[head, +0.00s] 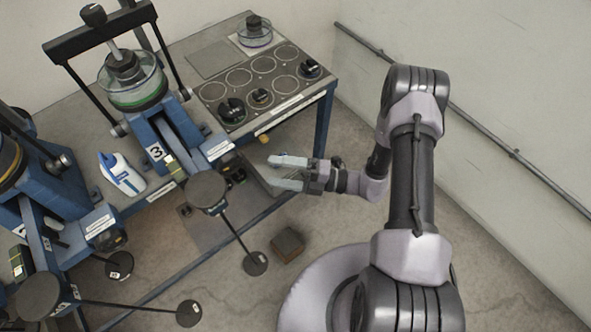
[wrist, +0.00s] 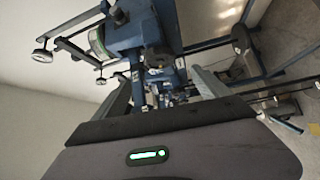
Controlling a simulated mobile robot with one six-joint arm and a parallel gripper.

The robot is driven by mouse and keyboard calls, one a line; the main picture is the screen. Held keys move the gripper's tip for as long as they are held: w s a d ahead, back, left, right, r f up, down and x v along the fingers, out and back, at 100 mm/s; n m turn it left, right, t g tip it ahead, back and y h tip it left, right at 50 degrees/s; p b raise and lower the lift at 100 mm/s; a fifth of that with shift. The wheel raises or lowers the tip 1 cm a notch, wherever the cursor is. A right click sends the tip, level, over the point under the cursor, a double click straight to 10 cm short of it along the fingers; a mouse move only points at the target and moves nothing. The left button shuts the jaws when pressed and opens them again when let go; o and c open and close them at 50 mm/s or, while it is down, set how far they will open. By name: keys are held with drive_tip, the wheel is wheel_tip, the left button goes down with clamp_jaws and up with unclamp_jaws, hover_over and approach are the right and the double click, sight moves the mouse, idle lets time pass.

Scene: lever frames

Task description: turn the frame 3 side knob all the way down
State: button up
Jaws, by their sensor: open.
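Frame 3 (head: 156,152) is a blue lever frame with a white number plate, standing at the table's front edge in the head view. Its round clear-walled vessel (head: 137,85) sits behind the plate. Small dark knob-like parts (head: 237,176) show low on its right side, but I cannot tell for certain which is the side knob. My gripper (head: 271,171) is open and empty, to the right of these parts and apart from them, its fingers pointing left. In the wrist view, blue frame parts (wrist: 128,35) lie beyond my open fingers (wrist: 160,78); the knob is not clear there.
A black disc (head: 207,189) and a long lever with a round end (head: 255,263) jut out in front of frame 3. Another blue frame (head: 40,180) stands left. A brown block (head: 288,244) is on the floor.

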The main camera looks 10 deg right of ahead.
drive_tip(key=v, duration=0.4)
drive_tip(key=shift+s+d, duration=0.1)
drive_tip(key=shift+d, duration=0.25)
drive_tip(key=s+a+r+n+g+h, duration=0.1)
drive_tip(key=s+r+n+g+h, duration=0.25)
drive_tip(key=r+n, duration=0.65)
drive_tip(key=s+r+n+g+h, duration=0.3)
drive_tip(key=r+n+g+h, duration=0.15)
drive_tip(key=r+n, duration=0.5)
drive_tip(key=s+d+r+n+t+h, duration=0.2)
drive_tip(key=s+r+n+t+h, duration=0.1)
drive_tip(key=n, duration=0.5)
drive_tip(key=s+d+r+n+t+h+b, duration=0.1)
drive_tip(key=s+d+r+n+t+h, duration=0.2)
drive_tip(key=r+n+t+h, duration=0.2)
drive_tip(key=r+n+t, duration=0.1)
drive_tip(key=n, duration=0.2)
drive_tip(key=shift+s+d, duration=0.2)
drive_tip(key=shift+d, duration=0.1)
